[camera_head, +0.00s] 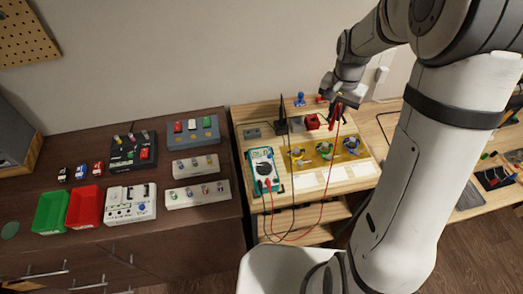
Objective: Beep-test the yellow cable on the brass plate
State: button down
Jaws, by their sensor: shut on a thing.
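My gripper (340,99) is above the back right of the wooden bench and is shut on the red probe (334,117), which points downward. The brass plate (345,163) lies on the bench below and in front of it. On the plate are several coiled cables: the yellow cable (297,153) at the left, a green one (325,149) in the middle and a blue one (351,146) at the right. The teal multimeter (264,170) is left of the plate, with red and black leads running from it. Whether the probe tip touches anything is unclear.
A black upright probe or stand (282,122) and a red block (312,122) are behind the plate. The red lead (325,205) loops over the bench's front edge. White paper strips (307,180) lie in front of the plate. Bins and boxes fill the dark table at left.

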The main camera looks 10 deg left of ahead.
jog(key=s+a+b, duration=0.3)
jog(key=a, duration=0.6)
jog(key=shift+a+f+b, duration=0.15)
jog(key=shift+f+b, duration=1.4)
jog(key=shift+f, duration=0.9)
jog(key=shift+f+b, duration=0.6)
dwell(1.7)
notch_tip(320, 180, up, 6)
jog(key=p, duration=0.4)
dwell(0.4)
